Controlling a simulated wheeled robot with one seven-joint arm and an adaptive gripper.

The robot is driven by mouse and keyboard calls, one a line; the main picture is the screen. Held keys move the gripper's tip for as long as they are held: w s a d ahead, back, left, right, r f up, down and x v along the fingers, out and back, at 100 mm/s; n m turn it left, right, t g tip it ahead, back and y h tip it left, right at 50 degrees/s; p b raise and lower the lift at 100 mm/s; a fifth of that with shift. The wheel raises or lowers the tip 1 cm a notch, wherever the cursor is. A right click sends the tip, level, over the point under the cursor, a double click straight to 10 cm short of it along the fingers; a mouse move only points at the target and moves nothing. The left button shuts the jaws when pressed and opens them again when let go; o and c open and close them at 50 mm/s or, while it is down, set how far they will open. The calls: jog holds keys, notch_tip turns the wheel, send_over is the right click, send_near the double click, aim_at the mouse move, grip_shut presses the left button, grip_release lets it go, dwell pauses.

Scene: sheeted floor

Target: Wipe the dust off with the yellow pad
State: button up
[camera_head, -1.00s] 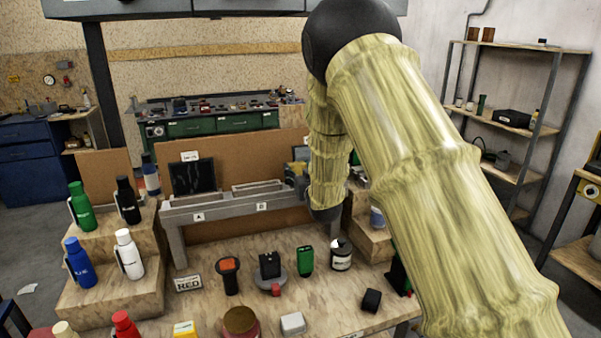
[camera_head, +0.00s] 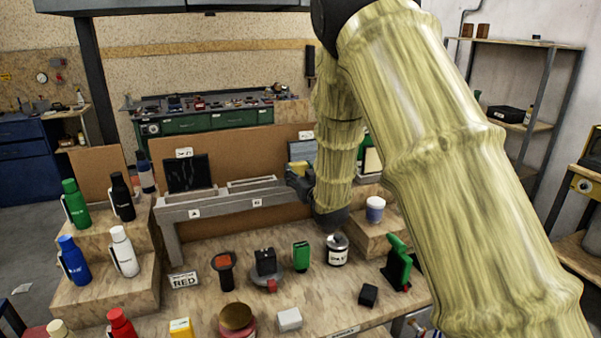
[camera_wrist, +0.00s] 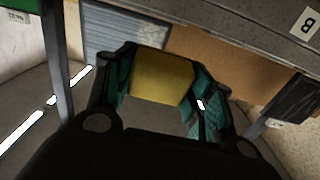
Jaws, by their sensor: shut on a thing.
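My gripper (camera_wrist: 160,95) is shut on the yellow pad (camera_wrist: 162,77), which sits between its teal-lined fingers in the wrist view. In the head view my gripper (camera_head: 300,180) is at the right end of the grey raised shelf, in front of a grey panel (camera_head: 301,150). That panel, with fine stripes, also shows beyond the pad in the wrist view (camera_wrist: 125,32). I cannot tell whether the pad touches it. A dark panel (camera_head: 188,173) stands at the shelf's left; its surface looks streaked. Dust cannot be told clearly on either panel.
The grey shelf (camera_head: 222,202) spans the table's back, before a brown board (camera_head: 240,145). Several bottles stand on wooden steps (camera_head: 105,285) at left. A black-and-white jar (camera_head: 337,250), a green tool (camera_head: 301,256) and other small items stand in front. A cup (camera_head: 375,209) is on the right step.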

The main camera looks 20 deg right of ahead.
jog(key=shift+s+r, duration=0.15)
jog(key=shift+s, duration=0.6)
jog(key=shift+s+r, duration=0.1)
jog(key=shift+s, duration=0.65)
jog(key=shift+w+f+b, duration=0.2)
jog(key=shift+w+b, duration=0.05)
jog(key=shift+w, duration=0.55)
jog(key=shift+w+f+b, duration=0.15)
jog(key=shift+w+b, duration=0.1)
jog(key=shift+w, duration=0.5)
jog(key=shift+w+f+b, duration=0.15)
jog(key=shift+w+b, duration=0.05)
jog(key=shift+w, duration=0.75)
jog(key=shift+w+f+b, duration=0.15)
jog(key=shift+w+b, duration=0.05)
jog(key=shift+w, duration=0.75)
jog(key=shift+w+a+f, duration=0.1)
jog(key=shift+w, duration=0.85)
jog(key=shift+d+b, duration=0.2)
jog(key=shift+b, duration=0.1)
